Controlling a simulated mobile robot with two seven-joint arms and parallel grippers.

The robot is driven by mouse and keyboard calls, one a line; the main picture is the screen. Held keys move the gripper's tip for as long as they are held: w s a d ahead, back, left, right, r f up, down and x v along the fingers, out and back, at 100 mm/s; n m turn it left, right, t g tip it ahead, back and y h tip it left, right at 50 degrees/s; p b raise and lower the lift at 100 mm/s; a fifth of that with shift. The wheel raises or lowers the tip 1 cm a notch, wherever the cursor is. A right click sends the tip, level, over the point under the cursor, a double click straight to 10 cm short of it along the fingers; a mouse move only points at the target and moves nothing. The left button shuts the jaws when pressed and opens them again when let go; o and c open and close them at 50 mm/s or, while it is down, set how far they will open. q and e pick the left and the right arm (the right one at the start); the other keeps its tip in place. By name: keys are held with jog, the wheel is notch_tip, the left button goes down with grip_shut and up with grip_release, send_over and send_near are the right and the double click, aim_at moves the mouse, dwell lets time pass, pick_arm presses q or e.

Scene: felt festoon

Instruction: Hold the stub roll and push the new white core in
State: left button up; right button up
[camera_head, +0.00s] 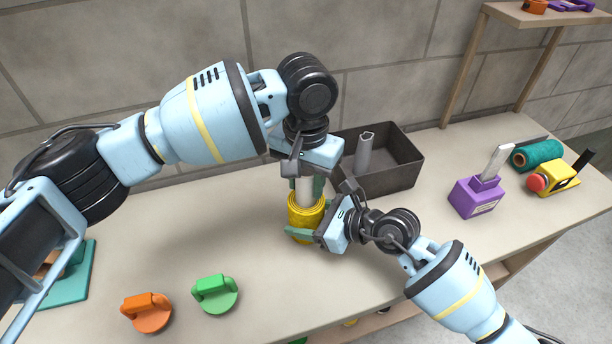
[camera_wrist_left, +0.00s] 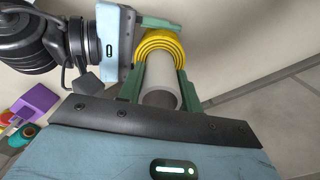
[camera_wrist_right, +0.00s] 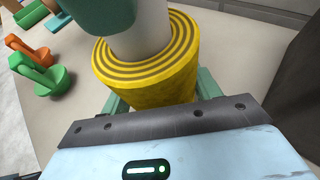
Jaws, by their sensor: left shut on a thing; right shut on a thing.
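The stub roll (camera_head: 306,216) is a yellow spiral-wound roll standing upright on the bench; it also shows in the right wrist view (camera_wrist_right: 160,85) and the left wrist view (camera_wrist_left: 162,42). My right gripper (camera_head: 306,236) is shut around its lower part. The white core (camera_head: 304,189) is a pale tube held upright by my left gripper (camera_head: 305,178), which is shut on it above the roll. In the right wrist view the core (camera_wrist_right: 140,38) stands in the middle of the roll's windings. How deep it sits is hidden.
A dark tray (camera_head: 410,177) with a grey tube (camera_head: 364,153) stands right behind the grippers. Further right are a purple block (camera_head: 478,197), a green spool (camera_head: 537,154) and a yellow box with a red button (camera_head: 560,178). Orange (camera_head: 147,314) and green (camera_head: 215,295) knobbed pieces lie front left.

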pick_arm(q)
jog(key=shift+f, duration=0.5)
jog(key=o, duration=1.1)
jog(key=shift+c, duration=0.2)
notch_tip(320, 180, up, 12)
notch_tip(320, 180, up, 10)
dwell(1.1)
